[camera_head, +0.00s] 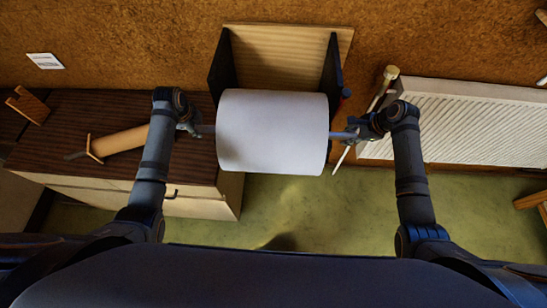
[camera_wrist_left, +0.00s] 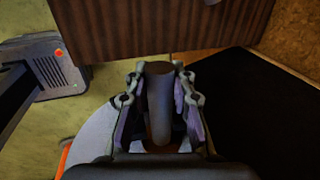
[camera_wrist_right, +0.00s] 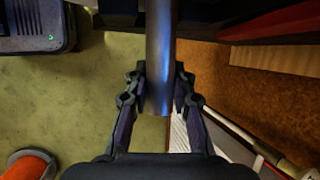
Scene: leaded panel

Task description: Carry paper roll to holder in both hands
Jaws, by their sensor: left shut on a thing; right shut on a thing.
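A large white paper roll (camera_head: 272,132) hangs level between my two arms in the head view, with a rod end showing at each side. My left gripper (camera_head: 196,128) is shut on the left rod end (camera_wrist_left: 159,105). My right gripper (camera_head: 362,130) is shut on the right rod end (camera_wrist_right: 160,70). The holder (camera_head: 285,57) is a wooden back board with two dark side plates (camera_head: 222,68) on the wall behind the roll. The roll overlaps the lower part of the holder in the picture; I cannot tell whether they touch.
A dark wood-topped cabinet (camera_head: 85,115) stands at left with a brown roll (camera_head: 122,141) on it. A white radiator (camera_head: 460,120) is on the wall at right, with a pale-headed stick (camera_head: 390,73) leaning near it. Green floor (camera_head: 320,215) is clear below the roll.

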